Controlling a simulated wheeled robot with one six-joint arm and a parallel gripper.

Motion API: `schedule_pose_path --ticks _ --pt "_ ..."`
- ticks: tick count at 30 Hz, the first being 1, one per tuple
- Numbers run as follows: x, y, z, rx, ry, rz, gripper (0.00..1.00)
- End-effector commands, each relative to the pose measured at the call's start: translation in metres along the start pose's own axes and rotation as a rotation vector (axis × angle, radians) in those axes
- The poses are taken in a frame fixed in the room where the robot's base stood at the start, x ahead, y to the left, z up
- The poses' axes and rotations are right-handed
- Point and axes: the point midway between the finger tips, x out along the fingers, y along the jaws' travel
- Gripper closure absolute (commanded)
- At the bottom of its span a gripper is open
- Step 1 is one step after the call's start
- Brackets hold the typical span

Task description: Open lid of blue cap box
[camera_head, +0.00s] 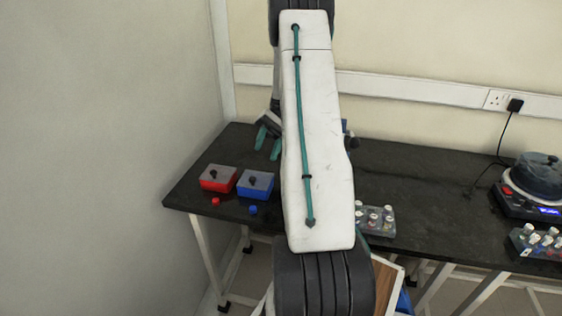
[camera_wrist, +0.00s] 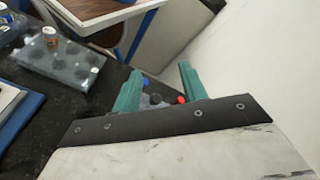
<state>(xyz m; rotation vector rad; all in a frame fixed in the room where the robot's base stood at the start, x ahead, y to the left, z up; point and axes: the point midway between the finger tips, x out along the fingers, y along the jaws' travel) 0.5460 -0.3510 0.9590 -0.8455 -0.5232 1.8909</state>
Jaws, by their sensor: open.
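The blue box (camera_head: 263,192) stands on the dark bench in the head view, with a grey lid (camera_head: 262,177) on top and a dark knob on the lid. A small blue cap (camera_head: 253,210) lies on the bench in front of it. My gripper (camera_head: 267,151) has teal fingers, is open and empty, and is behind and above the blue box, apart from it. The boxes are mostly hidden there by my gripper.
A red box (camera_head: 213,187) with a similar lid stands just left of the blue box. A vial rack (camera_head: 378,222) is right of my arm. A round device (camera_head: 537,180) and another vial rack (camera_head: 535,243) are at the far right. A wall closes the left side.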

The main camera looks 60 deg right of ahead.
Motion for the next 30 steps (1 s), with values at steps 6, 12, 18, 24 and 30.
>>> schedule_pose_path --ticks 6,12,18,24,30 --pt "0.037 0.010 0.037 0.000 0.001 -0.001 0.57" --pt "0.059 0.017 0.059 0.000 0.001 -0.001 0.57" --pt "0.067 0.020 0.066 -0.001 0.001 0.000 0.57" --pt "0.068 0.020 0.067 -0.001 0.001 0.000 0.57" --pt "0.068 0.020 0.066 -0.001 0.001 0.000 0.57"
